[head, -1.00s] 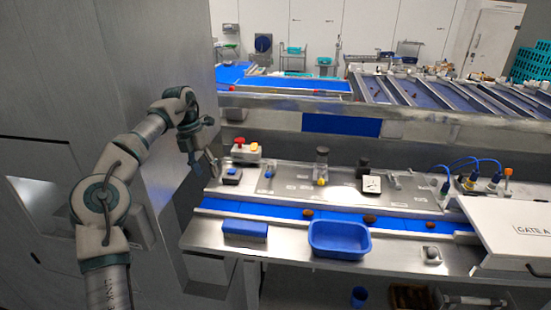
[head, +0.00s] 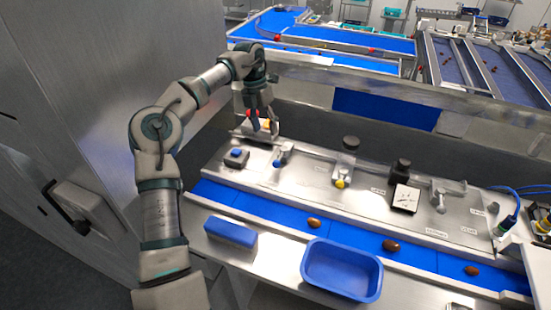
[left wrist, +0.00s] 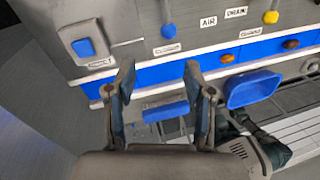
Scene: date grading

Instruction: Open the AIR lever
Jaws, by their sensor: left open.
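On the steel panel, a lever with a blue knob (head: 277,162) points toward the front; it also shows in the left wrist view (left wrist: 168,31). An AIR label (left wrist: 208,21) is right of this lever, and a DRAIN label (left wrist: 236,12) lies beyond it. A lever with a yellow knob (head: 340,183) stands further right. Which lever belongs to AIR I cannot tell for certain. My left gripper (head: 263,122) is open and empty, in front of the red and yellow button box in the head view. In the left wrist view its fingers (left wrist: 160,68) are apart, touching nothing.
A blue button box (head: 236,157) sits at the panel's left end. A blue belt (head: 275,213) carries several dates in front. A blue tray (head: 342,269) and a blue block (head: 230,232) lie along the front edge. A grey cabinet wall (head: 80,90) stands at left.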

